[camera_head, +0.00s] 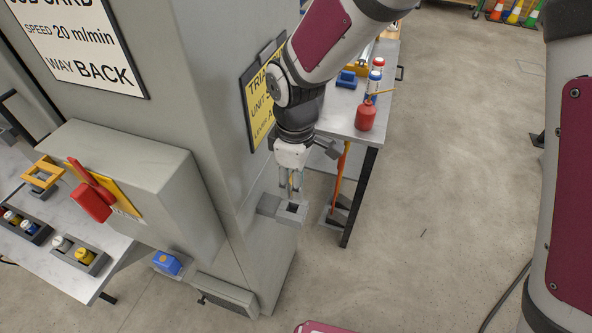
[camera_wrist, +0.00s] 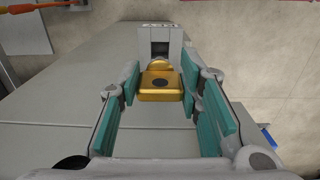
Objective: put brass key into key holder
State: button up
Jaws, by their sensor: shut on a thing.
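My gripper (camera_head: 291,190) points down beside the grey cabinet, and its teal-padded fingers are shut on the brass key. The brass key (camera_wrist: 160,88) sits between the fingers in the wrist view, its gold block with a dark round spot facing the camera. In the head view the fingers mostly hide it. The key holder (camera_head: 268,206) is a grey bracket on the cabinet's side with a square opening. My gripper is just above it in the head view. In the wrist view the holder (camera_wrist: 160,33) lies just beyond the key; whether they touch I cannot tell.
The grey cabinet (camera_head: 215,110) stands close on the left, with a yellow sign (camera_head: 258,95) behind my wrist. A workbench (camera_head: 345,112) with a red bottle (camera_head: 366,115) stands behind. A red lever (camera_head: 92,200) is at left. Open floor (camera_head: 450,150) lies to the right.

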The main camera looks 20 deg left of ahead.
jog(key=shift+f+b, duration=0.35)
jog(key=shift+f, duration=1)
jog(key=shift+f+b, duration=0.6)
jog(key=shift+f, duration=1.4)
dwell(0.7)
jog(key=o, duration=1.3)
jog(key=shift+c, duration=0.2)
notch_tip(320, 180, up, 12)
